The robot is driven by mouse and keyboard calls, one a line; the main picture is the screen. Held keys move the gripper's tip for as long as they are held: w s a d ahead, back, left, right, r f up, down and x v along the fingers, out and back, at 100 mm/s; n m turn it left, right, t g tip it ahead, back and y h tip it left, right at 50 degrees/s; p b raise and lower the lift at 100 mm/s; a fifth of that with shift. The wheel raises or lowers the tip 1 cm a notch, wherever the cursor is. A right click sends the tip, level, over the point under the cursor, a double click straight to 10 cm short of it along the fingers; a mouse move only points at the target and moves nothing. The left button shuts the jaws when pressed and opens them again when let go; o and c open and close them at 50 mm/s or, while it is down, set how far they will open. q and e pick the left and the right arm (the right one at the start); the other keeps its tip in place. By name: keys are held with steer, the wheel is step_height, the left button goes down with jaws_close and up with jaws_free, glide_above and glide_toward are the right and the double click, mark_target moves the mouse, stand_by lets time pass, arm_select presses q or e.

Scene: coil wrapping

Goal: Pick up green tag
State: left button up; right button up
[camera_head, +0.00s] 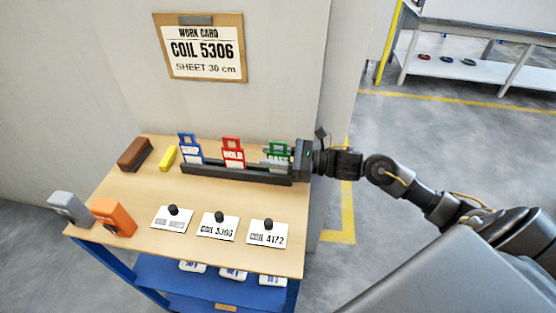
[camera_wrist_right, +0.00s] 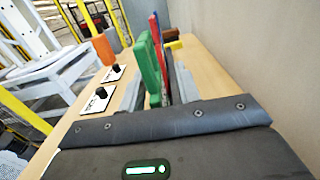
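The green tag (camera_head: 279,150) stands upright at the right end of a dark rack (camera_head: 235,174) on the wooden table. It also shows in the right wrist view (camera_wrist_right: 149,68). My right gripper (camera_head: 276,158) reaches in from the right at the green tag and partly covers it in the head view. In the wrist view its two grey fingers (camera_wrist_right: 158,88) stand apart on either side of the green tag, with visible gaps. A red HOLD tag (camera_head: 233,152) and a blue tag (camera_head: 189,149) stand further left in the rack. My left gripper is not in view.
Three white cards with black knobs, one marked COIL 5306 (camera_head: 218,228), lie in front of the rack. A brown block (camera_head: 135,153), a yellow block (camera_head: 167,158), an orange tool (camera_head: 113,217) and a grey tool (camera_head: 69,209) are at the left. A wall stands behind.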

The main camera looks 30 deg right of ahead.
mark_target(272, 153)
steer(key=shift+a, duration=0.1)
steer(key=c, duration=0.7)
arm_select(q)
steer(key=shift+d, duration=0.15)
arm_select(e)
jaws_close()
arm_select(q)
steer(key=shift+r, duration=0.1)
arm_select(e)
steer(key=shift+r, duration=0.65)
steer(key=r, duration=0.1)
steer(key=r+p, duration=0.1)
steer(key=shift+s+r, duration=0.2)
steer(key=shift+r, duration=0.1)
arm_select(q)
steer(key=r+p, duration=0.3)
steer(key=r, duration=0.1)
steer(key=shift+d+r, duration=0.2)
arm_select(e)
steer(key=s+r, duration=0.9)
steer(key=s, duration=0.4)
steer(key=shift+s, duration=0.3)
